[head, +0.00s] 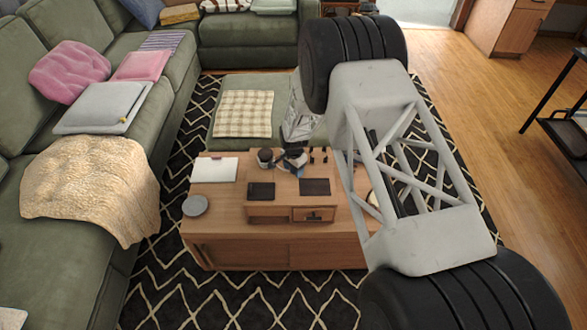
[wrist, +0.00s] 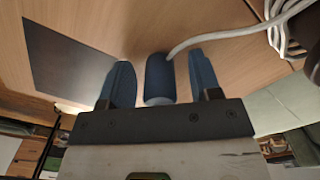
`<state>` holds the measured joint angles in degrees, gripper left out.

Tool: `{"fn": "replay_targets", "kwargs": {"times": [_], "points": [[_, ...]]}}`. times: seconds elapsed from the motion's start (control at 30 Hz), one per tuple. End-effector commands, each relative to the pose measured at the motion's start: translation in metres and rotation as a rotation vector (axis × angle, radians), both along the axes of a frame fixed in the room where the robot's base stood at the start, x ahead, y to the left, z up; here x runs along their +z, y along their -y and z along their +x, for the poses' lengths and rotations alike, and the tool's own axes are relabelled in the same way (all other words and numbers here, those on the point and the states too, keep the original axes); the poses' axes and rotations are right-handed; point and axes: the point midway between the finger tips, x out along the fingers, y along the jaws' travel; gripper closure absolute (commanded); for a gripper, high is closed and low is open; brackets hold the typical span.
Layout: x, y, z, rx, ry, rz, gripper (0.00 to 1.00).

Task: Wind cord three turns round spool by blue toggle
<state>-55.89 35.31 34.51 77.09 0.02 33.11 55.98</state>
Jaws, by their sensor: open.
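The blue toggle (wrist: 158,80) is a short blue cylinder in the wrist view, close to the wooden surface. My gripper (wrist: 161,78) is open, with one bluish finger on each side of the toggle and a visible gap at both sides. A pale cord (wrist: 235,34) runs from the toggle to the upper right. It reaches a greyish, coiled-looking thing, possibly the spool (wrist: 291,35), cut off by the picture's edge. In the head view my gripper (head: 293,158) is small over the table; toggle and cord cannot be made out there.
The wooden coffee table (head: 240,255) bears a dark cup (head: 265,158), a white flat item (head: 214,169), a grey disc (head: 195,205) and two dark flat rectangles (head: 261,191). My arm covers the table's right side. The green sofa (head: 60,235) stands at left.

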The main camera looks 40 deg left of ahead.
Motion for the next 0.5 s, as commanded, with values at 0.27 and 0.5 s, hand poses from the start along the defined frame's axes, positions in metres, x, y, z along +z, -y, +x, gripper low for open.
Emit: {"fn": "replay_targets", "kwargs": {"times": [0.27, 0.5], "points": [[0.009, -0.001, 0.000, 0.000, 0.001, 0.001, 0.42], [0.035, -0.001, 0.000, 0.000, 0.001, 0.001, 0.42]]}}
